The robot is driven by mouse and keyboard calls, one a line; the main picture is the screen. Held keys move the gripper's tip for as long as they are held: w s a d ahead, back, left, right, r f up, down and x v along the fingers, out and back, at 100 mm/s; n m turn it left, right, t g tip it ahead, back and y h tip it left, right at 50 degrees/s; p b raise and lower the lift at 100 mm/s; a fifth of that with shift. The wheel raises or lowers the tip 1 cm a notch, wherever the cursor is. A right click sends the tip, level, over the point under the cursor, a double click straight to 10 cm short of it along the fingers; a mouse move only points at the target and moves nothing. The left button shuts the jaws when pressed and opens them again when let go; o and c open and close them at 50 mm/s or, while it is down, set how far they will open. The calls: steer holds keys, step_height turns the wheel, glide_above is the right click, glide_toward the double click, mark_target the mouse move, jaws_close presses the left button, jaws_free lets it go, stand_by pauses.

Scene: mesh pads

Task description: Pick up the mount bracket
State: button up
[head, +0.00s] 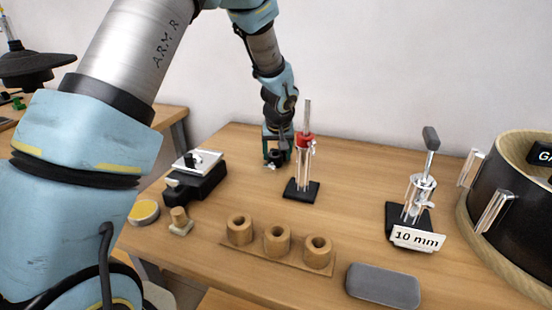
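My gripper (277,150) points down at the back of the table, left of the red-topped stand. Its dark green fingers sit low on either side of a small dark piece (276,157) with a pale bit at its lower left. This piece may be the mount bracket, but it is too small and too covered to be sure. I cannot tell whether the fingers touch it or whether it rests on the table.
The red-topped stand (303,143) is close right of my gripper. A black device (196,182), wooden rings on a board (277,254), a grey case (384,286), a clamp stand labelled 10 mm (417,239) and a drum (511,199) occupy the table (350,215).

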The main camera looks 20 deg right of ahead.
steer(key=c, duration=1)
step_height(320, 180, up, 10)
steer(key=b, duration=0.1)
step_height(320, 180, up, 11)
steer(key=m+h+p, duration=0.1)
steer(key=m+p, duration=0.2)
steer(key=p, duration=0.4)
glide_above(277, 153)
steer(key=s+d, duration=0.1)
steer(key=s, duration=0.5)
steer(key=s+r+m+g+h+p, duration=0.1)
steer(key=s+r+m+p, duration=0.3)
steer(key=s+r+p, duration=0.4)
step_height(277, 153, up, 3)
steer(key=shift+s+d+r+g, duration=0.1)
steer(key=shift+s+d+g, duration=0.15)
steer(key=shift+s, duration=0.55)
